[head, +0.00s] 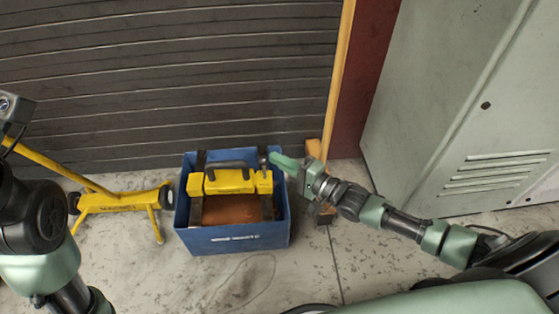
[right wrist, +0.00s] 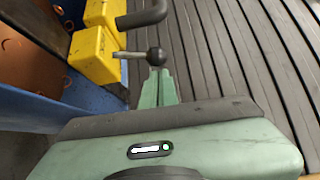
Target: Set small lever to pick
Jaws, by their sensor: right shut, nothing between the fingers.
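A yellow unit (head: 229,182) with a black bar handle (head: 226,165) sits in a blue bin (head: 235,240) on the floor. The right wrist view shows a small lever (right wrist: 131,55), a thin metal rod with a black ball knob (right wrist: 156,56), sticking out from the yellow block (right wrist: 95,52). My right gripper (head: 274,159) is at the bin's right rear corner, fingers closed and empty. In the right wrist view its fingertips (right wrist: 158,74) are right by the knob; I cannot tell whether they touch it. My left gripper is out of view; only the left arm shows.
A dark slatted wall (head: 150,80) stands close behind the bin. A yellow wheeled stand (head: 115,200) is at left. A wooden block (head: 314,148) stands at the bin's right. A grey-green cabinet (head: 440,100) fills the right. The floor before the bin is clear.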

